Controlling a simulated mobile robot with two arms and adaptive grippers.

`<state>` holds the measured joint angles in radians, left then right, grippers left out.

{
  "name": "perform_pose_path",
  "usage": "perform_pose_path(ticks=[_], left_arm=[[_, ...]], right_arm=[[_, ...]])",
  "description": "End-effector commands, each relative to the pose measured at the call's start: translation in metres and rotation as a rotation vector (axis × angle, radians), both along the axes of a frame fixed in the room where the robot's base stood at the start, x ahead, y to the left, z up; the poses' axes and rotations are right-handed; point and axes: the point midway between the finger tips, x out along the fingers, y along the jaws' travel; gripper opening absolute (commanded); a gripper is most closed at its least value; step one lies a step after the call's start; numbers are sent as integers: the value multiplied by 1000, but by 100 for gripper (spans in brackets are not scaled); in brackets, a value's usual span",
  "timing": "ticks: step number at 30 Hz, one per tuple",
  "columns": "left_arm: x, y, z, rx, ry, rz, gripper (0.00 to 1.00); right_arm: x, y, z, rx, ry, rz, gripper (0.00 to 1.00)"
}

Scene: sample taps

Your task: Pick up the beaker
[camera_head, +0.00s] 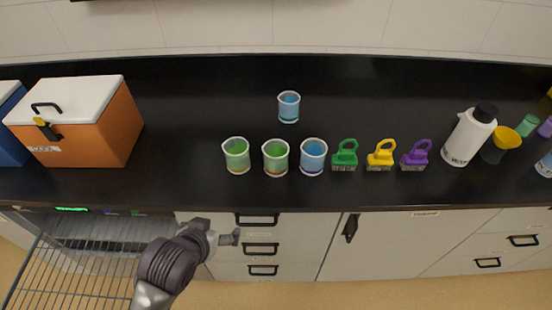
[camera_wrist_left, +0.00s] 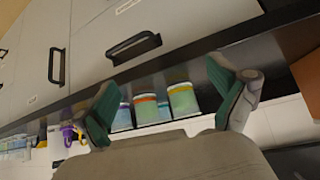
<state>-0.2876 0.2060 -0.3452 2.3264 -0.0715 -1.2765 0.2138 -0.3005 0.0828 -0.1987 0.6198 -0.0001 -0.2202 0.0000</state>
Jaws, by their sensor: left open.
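Several beakers stand upright on the black worktop in the head view. A blue one (camera_head: 289,107) stands alone farther back. A front row holds a left green beaker (camera_head: 236,155), a middle green beaker (camera_head: 275,157) and a right blue beaker (camera_head: 313,157). My left gripper (camera_head: 228,238) is open and empty, in front of the counter by the drawers, apart from the beakers. In the left wrist view the fingers (camera_wrist_left: 160,75) are spread, and beakers with a yellow band (camera_wrist_left: 183,100) and an orange band (camera_wrist_left: 146,109) show beyond them, upside down. My right gripper is out of view.
Green (camera_head: 345,156), yellow (camera_head: 380,155) and purple brushes (camera_head: 416,156) stand right of the front row. A white bottle (camera_head: 467,138) stands farther right. An orange cooler box (camera_head: 95,138) is at left. A wire rack (camera_head: 75,260) is below the counter. The worktop between cooler and beakers is clear.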

Motion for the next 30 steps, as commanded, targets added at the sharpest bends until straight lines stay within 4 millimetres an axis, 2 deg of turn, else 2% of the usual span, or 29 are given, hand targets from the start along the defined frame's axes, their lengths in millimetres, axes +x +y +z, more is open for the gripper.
perform_pose_path(ticks=[1,6,9,12,16,24,30], left_arm=[[18,-11,9,-11,-59,-16,96],[68,-49,43,-69,-253,-76,96],[91,-71,63,-103,-354,-120,96],[103,-85,75,-127,-415,-151,96],[116,-94,75,-137,-434,-161,96],[161,-111,55,-137,-432,-159,96],[178,-118,46,-138,-432,-160,96]], right_arm=[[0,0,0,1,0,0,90],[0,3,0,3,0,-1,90],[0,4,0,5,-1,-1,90],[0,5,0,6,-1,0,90],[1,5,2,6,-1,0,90],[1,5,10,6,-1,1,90],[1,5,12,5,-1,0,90]])
